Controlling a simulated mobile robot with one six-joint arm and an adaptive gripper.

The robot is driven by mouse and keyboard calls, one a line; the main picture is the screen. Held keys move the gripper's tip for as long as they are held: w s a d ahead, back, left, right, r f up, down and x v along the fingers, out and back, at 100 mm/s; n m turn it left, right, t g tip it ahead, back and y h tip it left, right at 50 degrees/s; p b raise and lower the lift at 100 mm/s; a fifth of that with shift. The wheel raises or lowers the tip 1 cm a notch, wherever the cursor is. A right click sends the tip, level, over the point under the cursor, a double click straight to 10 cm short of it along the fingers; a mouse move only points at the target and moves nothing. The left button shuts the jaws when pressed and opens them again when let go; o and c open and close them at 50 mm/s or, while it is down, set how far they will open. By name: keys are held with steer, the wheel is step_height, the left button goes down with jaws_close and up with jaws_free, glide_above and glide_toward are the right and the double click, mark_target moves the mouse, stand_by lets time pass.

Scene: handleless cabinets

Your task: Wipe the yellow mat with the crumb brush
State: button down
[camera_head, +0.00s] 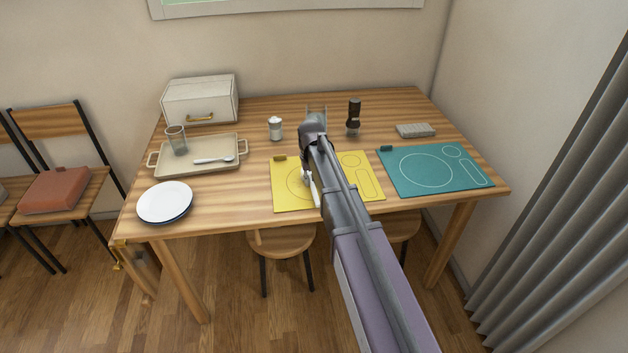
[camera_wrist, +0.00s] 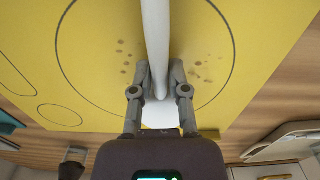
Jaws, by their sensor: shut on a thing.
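The yellow mat (camera_head: 282,199) lies flat on the wooden table, marked with outlines of a circle and smaller shapes. It fills much of the wrist view (camera_wrist: 90,80), where several brown crumbs (camera_wrist: 207,72) show inside the large circle on both sides of the brush. My gripper (camera_wrist: 161,88) is shut on the white crumb brush (camera_wrist: 157,35), its long handle between the fingers. In the head view my arm covers part of the mat, and a bit of the white brush (camera_head: 315,191) shows beside it. Whether the brush touches the mat I cannot tell.
A teal mat (camera_head: 415,182) lies right of the yellow one. A tray (camera_head: 190,169) with a glass and spoon, plates (camera_head: 165,202) and a white box (camera_head: 200,101) are at left. A white shaker (camera_head: 275,130), dark mill (camera_head: 353,118) and grey block (camera_head: 415,130) stand behind.

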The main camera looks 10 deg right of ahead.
mark_target(296, 192)
steer(key=shift+a+f, duration=0.1)
steer(key=shift+a, duration=1)
steer(key=shift+a, duration=0.1)
steer(key=shift+a, duration=1.65)
steer(key=shift+s, duration=0.1)
steer(key=shift+s, duration=0.8)
steer(key=shift+d, duration=0.2)
steer(key=shift+d, duration=1.6)
steer(key=shift+d, duration=0.15)
